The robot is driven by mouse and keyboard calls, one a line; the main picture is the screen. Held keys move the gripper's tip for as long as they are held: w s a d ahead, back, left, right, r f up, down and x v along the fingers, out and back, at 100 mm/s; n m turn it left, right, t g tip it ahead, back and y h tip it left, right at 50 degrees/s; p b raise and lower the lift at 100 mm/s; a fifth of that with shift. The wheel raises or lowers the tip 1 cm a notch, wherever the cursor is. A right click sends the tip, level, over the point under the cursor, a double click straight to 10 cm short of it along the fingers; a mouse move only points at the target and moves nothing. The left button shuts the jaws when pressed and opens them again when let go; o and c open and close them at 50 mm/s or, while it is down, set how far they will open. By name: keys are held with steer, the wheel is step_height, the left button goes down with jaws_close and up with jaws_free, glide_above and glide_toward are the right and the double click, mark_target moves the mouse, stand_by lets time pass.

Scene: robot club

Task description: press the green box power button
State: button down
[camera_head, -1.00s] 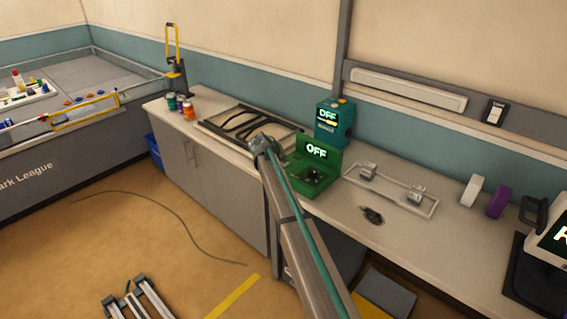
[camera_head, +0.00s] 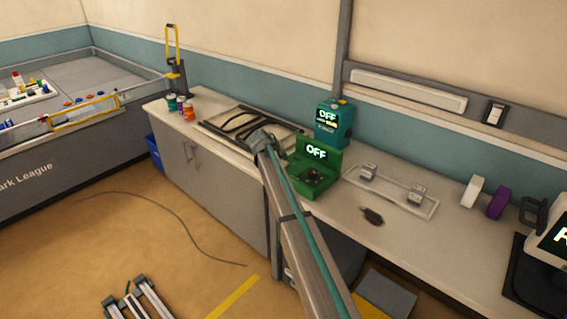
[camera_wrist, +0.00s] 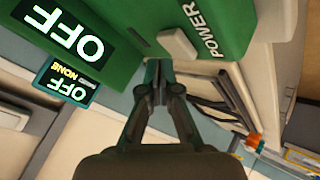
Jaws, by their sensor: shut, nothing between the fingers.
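The green box (camera_head: 318,187) stands on the counter and its screen reads OFF. In the wrist view the green box (camera_wrist: 125,14) fills the top, tilted by the camera's angle. Its pale grey power button (camera_wrist: 178,44) shows beside the word POWER. My gripper (camera_wrist: 158,72) is shut and empty. Its fingertips appear just below and left of the button in the picture, close to the box; I cannot tell whether they touch it. In the head view my arm reaches up to the box's left side, and the button cannot be made out.
A teal box (camera_head: 333,128) also reading OFF stands behind the green one. A framed tray with black bars (camera_head: 245,122) lies to the left. A clear rack (camera_head: 405,190) and a small dark object (camera_head: 373,216) lie to the right. Small jars (camera_head: 188,112) stand at the counter's left end.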

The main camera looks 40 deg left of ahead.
steer(key=shift+r+p, duration=0.45)
steer(key=shift+r, duration=2.2)
